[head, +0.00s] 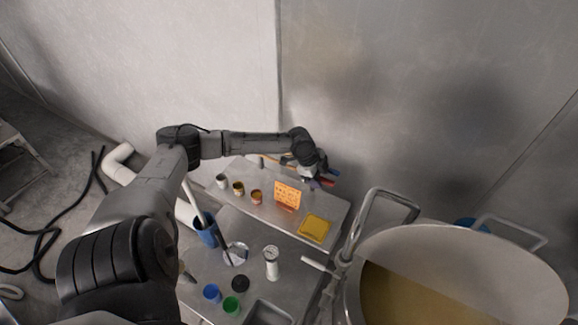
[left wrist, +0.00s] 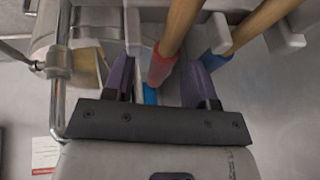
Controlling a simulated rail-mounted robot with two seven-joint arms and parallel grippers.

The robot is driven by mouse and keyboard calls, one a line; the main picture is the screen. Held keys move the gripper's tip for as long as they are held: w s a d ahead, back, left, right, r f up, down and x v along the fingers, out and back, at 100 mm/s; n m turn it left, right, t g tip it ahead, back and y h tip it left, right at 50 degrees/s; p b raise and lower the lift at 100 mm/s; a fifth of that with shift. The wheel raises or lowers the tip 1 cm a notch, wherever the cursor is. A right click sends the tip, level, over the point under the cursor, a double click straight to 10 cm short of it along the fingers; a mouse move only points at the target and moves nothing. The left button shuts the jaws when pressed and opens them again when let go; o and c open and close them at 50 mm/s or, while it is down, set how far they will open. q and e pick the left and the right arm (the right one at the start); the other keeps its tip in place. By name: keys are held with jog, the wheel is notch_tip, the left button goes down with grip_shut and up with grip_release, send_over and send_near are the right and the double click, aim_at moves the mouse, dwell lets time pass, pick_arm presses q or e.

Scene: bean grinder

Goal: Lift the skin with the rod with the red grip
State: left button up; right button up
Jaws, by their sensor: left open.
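My left gripper (head: 316,176) is at the far side of the table, by the wall. In the left wrist view its purple fingers (left wrist: 161,72) are open. The rod with the red grip (left wrist: 162,66) shows between them: a wooden shaft ending in a red grip. I cannot tell whether a finger touches it. Its grip also seems to show as a small red patch in the head view (head: 327,183). A large metal pot (head: 480,246) at the right holds yellowish liquid (head: 405,298); a separate skin on it cannot be made out. My right gripper is out of view.
A second rod with a blue grip (left wrist: 216,63) is close beside the right finger, by white rack hooks (left wrist: 284,38). An orange sign (head: 288,195), a yellow tray (head: 313,228), small cups and a white dial-topped canister (head: 271,263) stand on the tables. A metal pipe handle (head: 372,212) rises beside the pot.

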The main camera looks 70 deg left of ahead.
pick_arm(q)
grip_shut()
dwell(0.3)
